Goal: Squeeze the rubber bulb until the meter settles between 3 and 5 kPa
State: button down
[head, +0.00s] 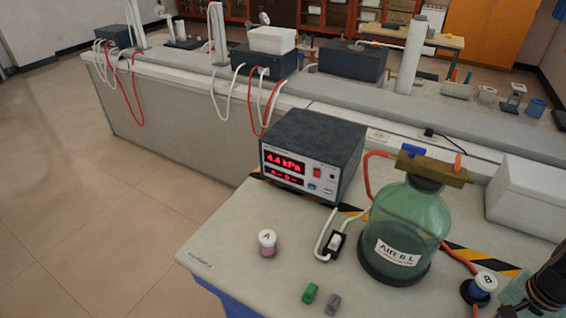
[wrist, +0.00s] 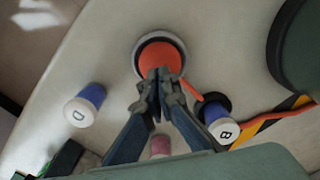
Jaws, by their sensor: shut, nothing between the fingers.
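The orange rubber bulb (wrist: 172,50) sits in a round dark-and-white base in the wrist view, with an orange hose leaving its right side. My gripper (wrist: 159,75) is shut and empty, its fingertips together over the near part of the bulb. I cannot tell whether they touch it. In the head view only a dark part of my arm shows at the right edge; the bulb is out of view there. The meter (head: 312,155) shows a red 4.4 kPa, with a second, unclear red line below. The green bottle (head: 405,225) labelled AIR 6 L has orange hoses.
Cylinder A (head: 267,242) stands at the bench's front left; cylinder B (head: 480,288) sits in a dark holder beside the hose. Cylinder D (wrist: 85,105) stands left of the bulb. A small switch (head: 334,243), green block (head: 310,293) and grey block (head: 334,303) lie before the bottle.

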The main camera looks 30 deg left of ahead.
notch_tip(320, 180, up, 6)
jog(key=p, duration=0.4)
jog(key=shift+r, duration=0.2)
